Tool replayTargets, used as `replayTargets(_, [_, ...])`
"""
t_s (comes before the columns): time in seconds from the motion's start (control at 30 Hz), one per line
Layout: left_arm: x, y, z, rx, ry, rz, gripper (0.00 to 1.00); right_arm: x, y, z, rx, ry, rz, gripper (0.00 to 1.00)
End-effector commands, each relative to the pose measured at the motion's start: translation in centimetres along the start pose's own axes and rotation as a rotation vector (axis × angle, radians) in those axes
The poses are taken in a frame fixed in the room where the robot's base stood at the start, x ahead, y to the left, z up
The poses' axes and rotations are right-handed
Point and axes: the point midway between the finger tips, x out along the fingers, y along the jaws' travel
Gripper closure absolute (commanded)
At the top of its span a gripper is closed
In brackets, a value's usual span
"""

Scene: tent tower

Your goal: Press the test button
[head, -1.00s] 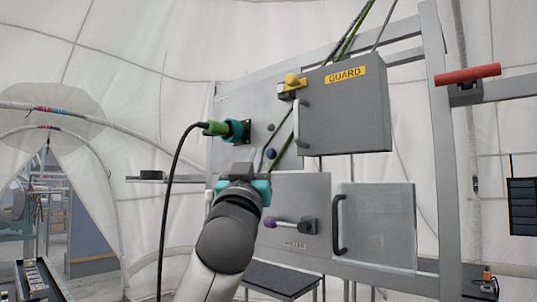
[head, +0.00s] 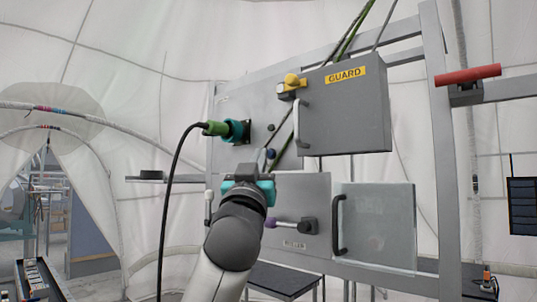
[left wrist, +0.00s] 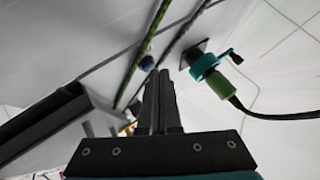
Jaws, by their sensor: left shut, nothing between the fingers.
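A small dark blue round button (head: 271,153) sits on the grey panel (head: 258,100), left of the guard box; it also shows in the left wrist view (left wrist: 147,63). No label on the button can be read. My left gripper (head: 262,160) is shut and empty, with its fingers pointing at the panel just beside and below the button. In the left wrist view the closed fingertips (left wrist: 160,75) are close to the button, slightly to its right. I cannot tell whether they touch it. My right gripper is not in view.
A grey box marked GUARD (head: 344,108) with a handle juts out at right. A green plug (head: 217,128) with a black cable sits in a teal socket at left. A purple-knobbed lever (head: 285,224) and a clear door (head: 376,228) are below. Cables cross behind the button.

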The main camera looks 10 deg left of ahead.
Motion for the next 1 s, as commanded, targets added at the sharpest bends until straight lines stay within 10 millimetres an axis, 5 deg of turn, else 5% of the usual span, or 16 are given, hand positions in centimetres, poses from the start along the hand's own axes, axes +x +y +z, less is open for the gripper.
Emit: replayTargets(1.0, [-0.53,-0.41,-0.28,0.0,-0.001,-0.001,1.0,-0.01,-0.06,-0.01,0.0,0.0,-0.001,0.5])
